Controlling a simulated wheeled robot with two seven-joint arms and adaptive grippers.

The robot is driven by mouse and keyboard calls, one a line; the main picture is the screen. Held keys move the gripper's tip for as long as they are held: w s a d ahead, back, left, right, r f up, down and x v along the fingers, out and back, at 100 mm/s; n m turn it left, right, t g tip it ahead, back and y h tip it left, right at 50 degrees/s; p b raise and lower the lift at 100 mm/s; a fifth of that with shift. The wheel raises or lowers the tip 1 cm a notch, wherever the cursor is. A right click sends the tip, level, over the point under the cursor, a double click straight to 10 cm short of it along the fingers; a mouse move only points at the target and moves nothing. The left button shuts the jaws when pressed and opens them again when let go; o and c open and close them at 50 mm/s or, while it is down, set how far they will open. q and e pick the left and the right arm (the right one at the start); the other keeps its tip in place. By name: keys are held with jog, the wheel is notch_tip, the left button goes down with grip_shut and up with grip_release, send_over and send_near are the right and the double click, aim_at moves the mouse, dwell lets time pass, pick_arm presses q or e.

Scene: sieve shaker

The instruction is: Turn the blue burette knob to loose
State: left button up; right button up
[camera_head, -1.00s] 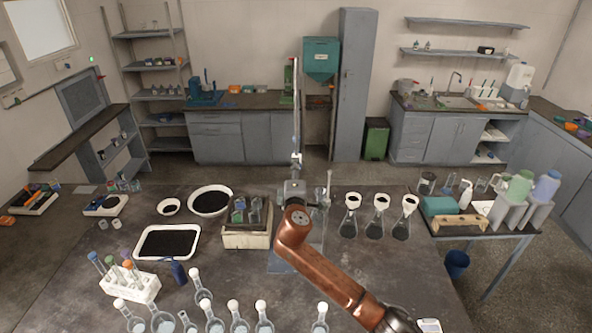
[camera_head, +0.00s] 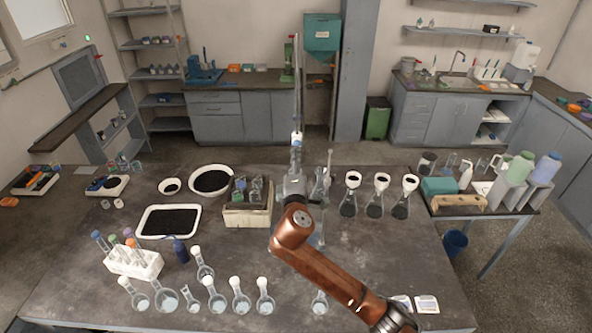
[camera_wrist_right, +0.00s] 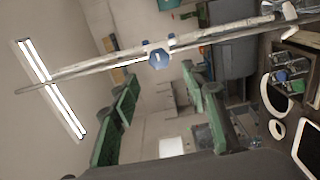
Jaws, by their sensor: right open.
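The burette shows as a tall thin tube (camera_head: 297,75) on a stand near the middle of the table in the head view. In the right wrist view the burette (camera_wrist_right: 95,66) crosses the upper part at a slant, and its blue knob (camera_wrist_right: 158,59) faces me. My right gripper (camera_wrist_right: 160,78) is open, its green fingers on either side of the knob's line and apart from it. In the head view my right gripper (camera_head: 295,186) is small beside the stand, partly hidden by my arm. My left gripper is not in view.
Three funnelled flasks (camera_head: 375,199) stand right of the stand. A box of bottles (camera_head: 246,216) and a black-filled tray (camera_head: 169,222) lie left. Several round flasks (camera_head: 217,300) line the front, near a white tube rack (camera_head: 134,264). Bare table lies between.

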jog(key=shift+s, duration=2.35)
